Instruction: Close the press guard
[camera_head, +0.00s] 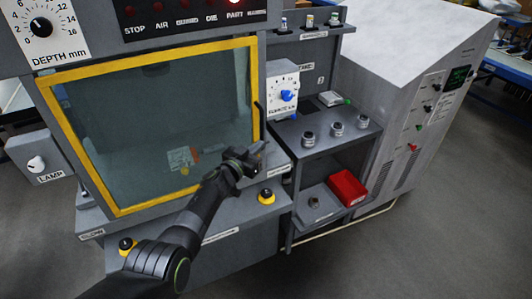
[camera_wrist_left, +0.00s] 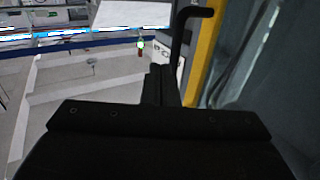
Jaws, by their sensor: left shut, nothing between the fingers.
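The press guard (camera_head: 88,150) is a clear pane in a yellow frame, spanning the front of the press in the head view. I cannot tell whether its right edge sits flush. A black bent handle (camera_head: 260,118) stands out at its right edge. In the left wrist view the handle (camera_wrist_left: 178,45) rises just beyond my fingers, beside the yellow frame edge (camera_wrist_left: 203,50). My left gripper (camera_head: 260,150) is shut and empty, in front of the guard's lower right corner. In the wrist view its fingertips (camera_wrist_left: 160,72) are close to the handle; contact is unclear. My right gripper is out of view.
Two yellow-and-black buttons (camera_head: 266,196) (camera_head: 127,246) sit on the ledge below the guard. A shelf stand (camera_head: 318,165) with several small weights and a red bin (camera_head: 347,188) stands to the right, beside a large grey cabinet (camera_head: 410,60). A lamp box (camera_head: 36,160) is at left.

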